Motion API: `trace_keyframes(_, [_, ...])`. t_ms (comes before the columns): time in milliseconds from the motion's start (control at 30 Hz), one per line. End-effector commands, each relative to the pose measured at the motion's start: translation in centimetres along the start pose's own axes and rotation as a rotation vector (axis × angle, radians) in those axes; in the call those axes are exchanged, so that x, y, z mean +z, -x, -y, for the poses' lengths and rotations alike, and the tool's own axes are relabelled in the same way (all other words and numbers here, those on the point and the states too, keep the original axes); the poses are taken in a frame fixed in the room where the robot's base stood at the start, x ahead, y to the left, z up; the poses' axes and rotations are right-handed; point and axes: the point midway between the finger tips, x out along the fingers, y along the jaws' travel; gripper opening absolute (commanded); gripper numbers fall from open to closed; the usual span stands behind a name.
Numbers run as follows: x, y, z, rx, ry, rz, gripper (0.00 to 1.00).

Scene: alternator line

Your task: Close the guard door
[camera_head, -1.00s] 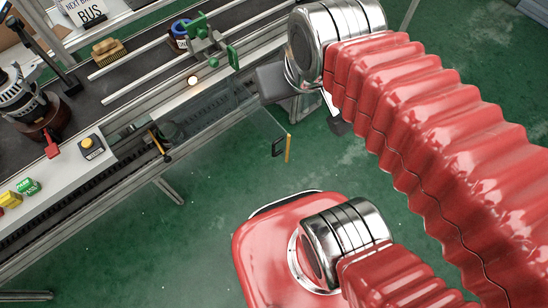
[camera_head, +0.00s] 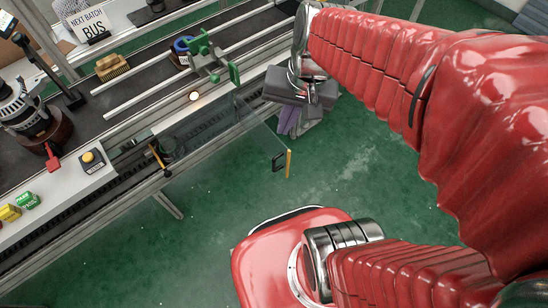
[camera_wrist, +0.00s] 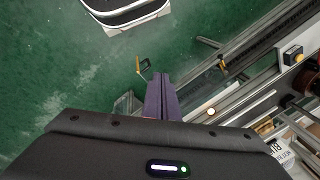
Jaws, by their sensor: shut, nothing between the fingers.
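The guard door is a clear panel (camera_head: 262,124) standing open, swung out from the conveyor over the green floor. Its free edge has a black handle (camera_head: 278,162) and a yellow strip (camera_head: 289,163). The handle (camera_wrist: 145,66) and strip (camera_wrist: 138,65) also show in the wrist view, just left of the fingertips. A second yellow strip (camera_head: 158,156) is on the conveyor side, left of the door. My gripper (camera_head: 289,128) has purple fingers, shut and empty, pointing down near the door's outer side. In the wrist view the fingers (camera_wrist: 158,77) are together; I cannot tell whether they touch the panel.
The conveyor (camera_head: 130,92) runs along the left, carrying a brush (camera_head: 113,67), a green fixture (camera_head: 208,50) and an alternator (camera_head: 24,108). A white ledge (camera_head: 70,172) holds a yellow-black button (camera_head: 92,160). Open green floor lies below the door, above my red base.

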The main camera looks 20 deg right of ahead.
Motion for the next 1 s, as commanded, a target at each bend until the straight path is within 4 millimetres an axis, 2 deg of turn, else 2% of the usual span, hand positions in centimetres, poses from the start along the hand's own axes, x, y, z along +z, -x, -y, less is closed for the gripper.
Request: trace_keyframes(1000, [-2.4, -13.9, -4.9, -0.082, -1.084, 0.684, 0.00])
